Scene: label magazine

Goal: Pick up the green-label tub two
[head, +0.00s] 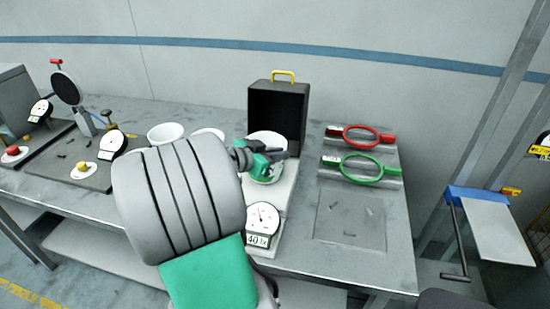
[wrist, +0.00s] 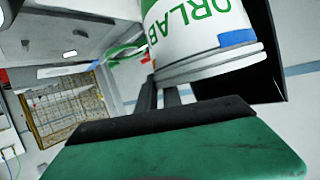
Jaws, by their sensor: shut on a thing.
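The green-label tub (wrist: 195,30) is white with green lettering and a blue patch. It fills the upper part of the wrist view, tilted in the picture, and its top is cut off. In the head view the white tub (head: 266,138) is in front of the open black case, partly covered by my gripper (head: 286,153). My gripper's dark fingers (wrist: 160,93) are close together at the tub's side and shut on it. The contact itself is largely hidden. I cannot tell whether the tub is lifted off the pale stand below it.
An open black case (head: 277,104) with a yellow handle stands behind the tub. A dial gauge (head: 262,219) stands in front. Red (head: 361,137) and green (head: 362,169) ring tools lie to the right. A white bowl (head: 165,133) is left. The front right bench has a bare plate (head: 350,222).

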